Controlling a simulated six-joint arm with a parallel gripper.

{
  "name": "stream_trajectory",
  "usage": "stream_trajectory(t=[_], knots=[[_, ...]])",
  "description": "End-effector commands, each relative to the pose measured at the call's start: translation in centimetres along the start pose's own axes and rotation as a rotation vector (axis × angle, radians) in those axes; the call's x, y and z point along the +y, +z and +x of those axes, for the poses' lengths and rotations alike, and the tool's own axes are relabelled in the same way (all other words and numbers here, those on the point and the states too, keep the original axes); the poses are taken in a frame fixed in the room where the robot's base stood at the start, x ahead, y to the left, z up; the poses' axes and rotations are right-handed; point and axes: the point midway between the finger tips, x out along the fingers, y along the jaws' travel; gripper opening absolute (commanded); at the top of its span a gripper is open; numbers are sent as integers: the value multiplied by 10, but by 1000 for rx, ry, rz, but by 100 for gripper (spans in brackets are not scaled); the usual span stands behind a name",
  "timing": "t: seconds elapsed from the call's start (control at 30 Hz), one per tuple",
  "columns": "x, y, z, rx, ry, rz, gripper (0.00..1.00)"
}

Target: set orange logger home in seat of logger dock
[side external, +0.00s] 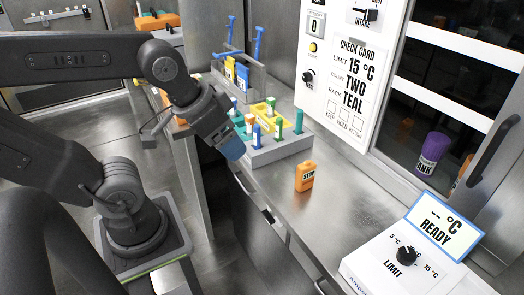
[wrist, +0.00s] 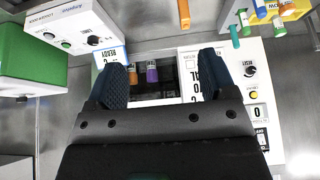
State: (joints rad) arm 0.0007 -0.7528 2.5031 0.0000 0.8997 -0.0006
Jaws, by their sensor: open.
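The orange logger (side external: 304,176), with a label reading STOP, stands upright on the steel counter, apart from everything around it. In the wrist view an orange piece (wrist: 184,14) at the top edge looks like it, cut off by the frame. The white logger dock (side external: 375,268) is at the lower right, with a LIMIT knob and a READY display; it also shows in the wrist view (wrist: 75,14). I cannot make out its seat. My gripper (side external: 230,148) is open and empty, raised left of the logger; its two fingers show in the wrist view (wrist: 160,82).
A grey rack (side external: 275,153) with coloured pieces stands behind the logger. A check card panel (side external: 348,85) is on the wall. A purple container (side external: 432,153) is behind the glass door. A green box (wrist: 30,62) is at the wrist view's left. Counter between logger and dock is clear.

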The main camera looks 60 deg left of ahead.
Motion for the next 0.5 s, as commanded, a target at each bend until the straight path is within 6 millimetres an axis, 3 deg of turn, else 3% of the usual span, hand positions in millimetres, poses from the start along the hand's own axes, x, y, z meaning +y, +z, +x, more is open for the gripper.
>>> stream_trajectory(t=[0.17,0.5], knots=[[0,0,0,0,0,0,93],[-1,-5,4,-36,-19,63,93]])
